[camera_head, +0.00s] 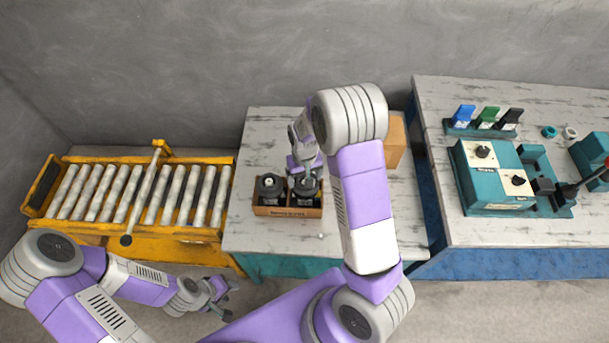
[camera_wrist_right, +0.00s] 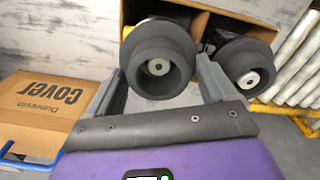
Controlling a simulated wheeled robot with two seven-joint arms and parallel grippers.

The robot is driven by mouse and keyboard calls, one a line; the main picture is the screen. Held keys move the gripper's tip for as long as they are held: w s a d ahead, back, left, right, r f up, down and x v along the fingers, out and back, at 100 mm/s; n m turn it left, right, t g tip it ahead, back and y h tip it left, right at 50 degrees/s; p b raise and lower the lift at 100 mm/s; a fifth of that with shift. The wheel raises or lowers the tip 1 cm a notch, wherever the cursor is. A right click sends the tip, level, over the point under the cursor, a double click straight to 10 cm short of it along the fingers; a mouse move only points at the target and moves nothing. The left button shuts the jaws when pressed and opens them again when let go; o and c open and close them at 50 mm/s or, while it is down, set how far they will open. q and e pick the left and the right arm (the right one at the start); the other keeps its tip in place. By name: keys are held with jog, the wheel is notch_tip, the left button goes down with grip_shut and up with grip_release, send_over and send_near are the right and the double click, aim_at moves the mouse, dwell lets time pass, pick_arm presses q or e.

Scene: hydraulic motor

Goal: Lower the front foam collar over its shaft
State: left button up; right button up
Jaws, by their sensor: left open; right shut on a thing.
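My right gripper (camera_head: 304,165) is over the right compartment of a wooden box (camera_head: 288,212) on the middle table. In the right wrist view its fingers (camera_wrist_right: 163,88) are on either side of a dark grey foam collar (camera_wrist_right: 178,52), shut on it. A pale shaft end (camera_wrist_right: 158,67) shows inside the collar's hole; how far down the collar sits I cannot tell. A second dark collar (camera_wrist_right: 240,52) surrounds another pale shaft end (camera_wrist_right: 249,79); in the head view this unit (camera_head: 269,185) stands in the left compartment. My left gripper (camera_head: 218,297) is open and empty, low in front of the roller conveyor.
A cardboard box (camera_head: 394,142) stands behind my right arm; its printed side (camera_wrist_right: 40,105) shows in the right wrist view. A yellow roller conveyor (camera_head: 128,238) is at left. The right bench (camera_head: 440,180) holds a teal fixture (camera_head: 493,178) and coloured switches (camera_head: 486,118).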

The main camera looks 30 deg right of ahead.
jog(key=shift+f+b, duration=0.6)
jog(key=shift+f, duration=0.4)
jog(key=o, duration=0.9)
jog(key=shift+r, duration=0.15)
jog(key=shift+r+p, duration=3)
jog(key=shift+r, duration=0.5)
jog(key=shift+s+f, duration=0.1)
jog(key=shift+f, duration=0.05)
